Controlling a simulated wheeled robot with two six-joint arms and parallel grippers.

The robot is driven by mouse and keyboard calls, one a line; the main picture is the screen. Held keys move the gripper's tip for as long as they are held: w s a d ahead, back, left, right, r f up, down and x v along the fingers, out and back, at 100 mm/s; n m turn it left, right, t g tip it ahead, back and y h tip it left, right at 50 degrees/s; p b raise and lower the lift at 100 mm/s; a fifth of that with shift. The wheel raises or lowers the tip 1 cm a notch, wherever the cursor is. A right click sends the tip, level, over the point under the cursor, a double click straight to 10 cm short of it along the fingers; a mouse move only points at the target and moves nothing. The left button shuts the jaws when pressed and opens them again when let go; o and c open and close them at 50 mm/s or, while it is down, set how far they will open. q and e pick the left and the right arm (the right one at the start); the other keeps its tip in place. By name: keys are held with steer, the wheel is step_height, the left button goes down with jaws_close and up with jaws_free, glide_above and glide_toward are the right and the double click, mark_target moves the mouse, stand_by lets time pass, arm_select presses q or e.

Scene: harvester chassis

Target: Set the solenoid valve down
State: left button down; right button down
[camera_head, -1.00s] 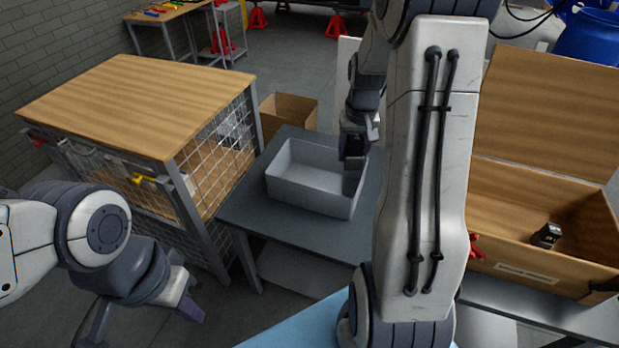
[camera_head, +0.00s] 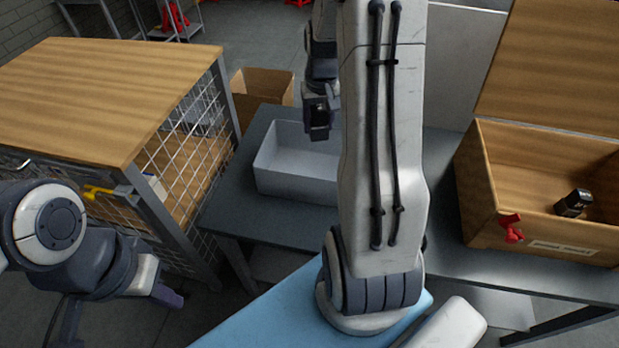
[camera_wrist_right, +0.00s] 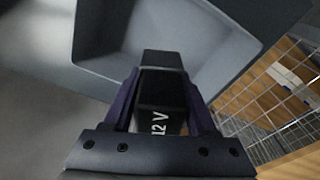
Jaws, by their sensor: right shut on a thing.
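My right gripper (camera_wrist_right: 163,112) is shut on the solenoid valve (camera_wrist_right: 160,88), a black block marked "12 V" in the right wrist view. In the head view this gripper (camera_head: 318,112) is at the grey bin's back edge, with the valve as a small dark block at its tip. The grey bin (camera_head: 290,180) stands on a dark table; the wrist view shows its pale inside (camera_wrist_right: 185,35) beyond the valve. My right arm hides the bin's right part. My left gripper (camera_head: 115,308) is at the lower left, empty, its fingers apart.
A wooden box (camera_head: 490,215) with a raised lid stands on the right and holds another small black block (camera_head: 573,203). A wood-topped mesh cage (camera_head: 110,90) is left of the dark table (camera_head: 232,165). A cardboard box (camera_head: 262,95) is behind. A red clamp (camera_head: 511,228) sits on the wooden box.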

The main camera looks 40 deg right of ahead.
steer(key=b, duration=0.5)
glide_above(314, 174)
step_height(314, 174, down, 7)
steer(key=shift+s+f+b, duration=0.15)
steer(key=shift+f+b, duration=0.2)
steer(key=shift+f, duration=4.55)
steer(key=shift+c, duration=1)
jaws_free()
steer(key=shift+f, duration=0.15)
